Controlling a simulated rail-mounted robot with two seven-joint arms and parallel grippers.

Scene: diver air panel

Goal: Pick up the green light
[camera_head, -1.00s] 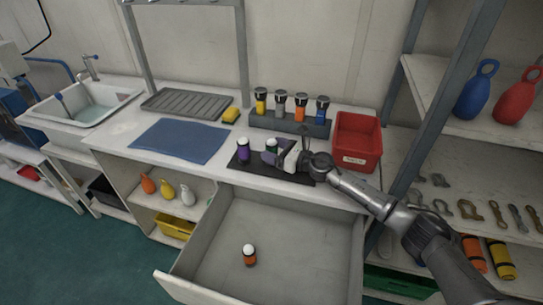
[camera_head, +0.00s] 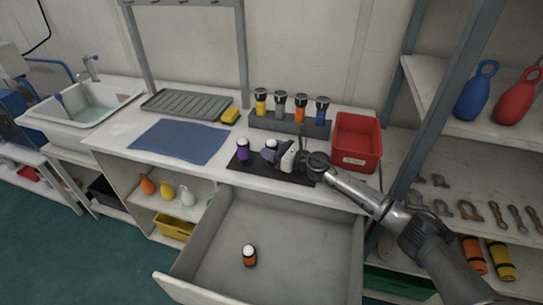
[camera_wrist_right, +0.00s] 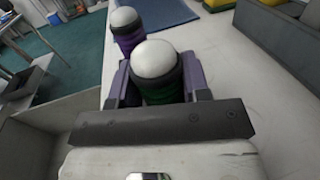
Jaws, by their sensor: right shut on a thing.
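The green light (camera_wrist_right: 160,91) has a white dome and a dark green body; it stands upright between the fingers of my right gripper (camera_wrist_right: 157,78) in the right wrist view. In the head view its white dome (camera_head: 271,144) shows above the jaws, over the black mat (camera_head: 302,178) on the counter. My right gripper (camera_head: 270,153) is shut on it. Whether its base touches the mat is hidden. A purple light (camera_head: 243,152) with a white dome stands just to the left; it also shows behind the green one in the wrist view (camera_wrist_right: 128,36). My left gripper is not in view.
Behind the mat, a grey rack (camera_head: 290,124) holds several lights. A red bin (camera_head: 358,142) stands to the right, a blue cloth (camera_head: 180,141) lies left. A grey shelf post (camera_head: 432,105) rises at right.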

